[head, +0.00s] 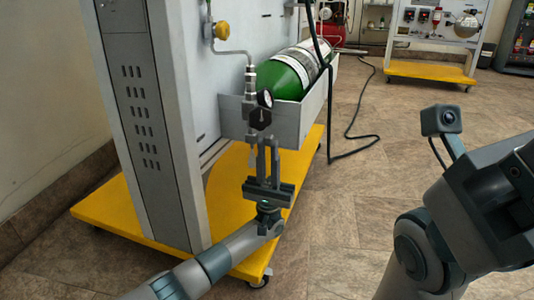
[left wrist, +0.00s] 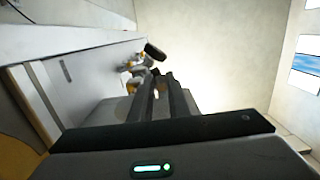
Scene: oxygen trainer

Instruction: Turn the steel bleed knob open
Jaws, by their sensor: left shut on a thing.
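My left gripper (head: 267,143) points up at the regulator, with its fingertips just below the black valve block (head: 260,118). It is shut on a small part there, which I take to be the steel bleed knob; the fingers hide most of it. The fingers (left wrist: 168,80) also show in the left wrist view, close to the valve fittings (left wrist: 138,70). A round pressure gauge (head: 265,99) sits on the block, with a steel pipe above it. How far the knob is turned cannot be seen. My right gripper is out of view.
A green oxygen cylinder (head: 290,73) lies in a grey trough (head: 290,122) beside the valve. The grey cabinet (head: 140,110) stands on a yellow base (head: 105,218). A yellow knob (head: 222,30) is on the panel above. A black hose (head: 331,110) hangs to the floor; tiled floor at right is open.

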